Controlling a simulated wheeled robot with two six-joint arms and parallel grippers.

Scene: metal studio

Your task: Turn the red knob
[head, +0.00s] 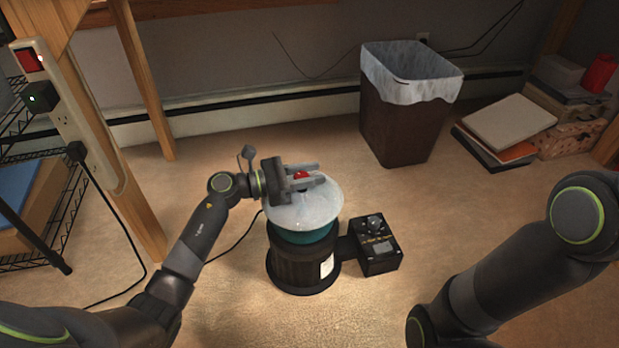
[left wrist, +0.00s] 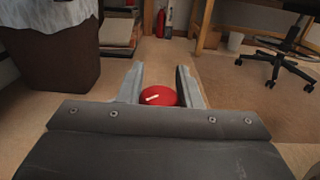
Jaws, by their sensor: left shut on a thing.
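The red knob (head: 301,176) sits on top of a pale, clear domed lid (head: 318,205) of a round machine with a dark ribbed body (head: 300,268). My left gripper (head: 312,175) reaches in from the left above the lid and is shut on the knob, one finger on each side. In the left wrist view the knob (left wrist: 158,95) shows between the two fingers (left wrist: 160,88), with a short white mark on its top. The knob's lower part is hidden by the gripper. My right arm shows at the right, but its gripper is out of view.
A black control box (head: 378,250) with a dial joins the machine's right side. A lined bin (head: 400,125) stands behind, with books (head: 505,125) to its right. A wooden post with a power strip (head: 75,115) is at the left. Floor at the front is clear.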

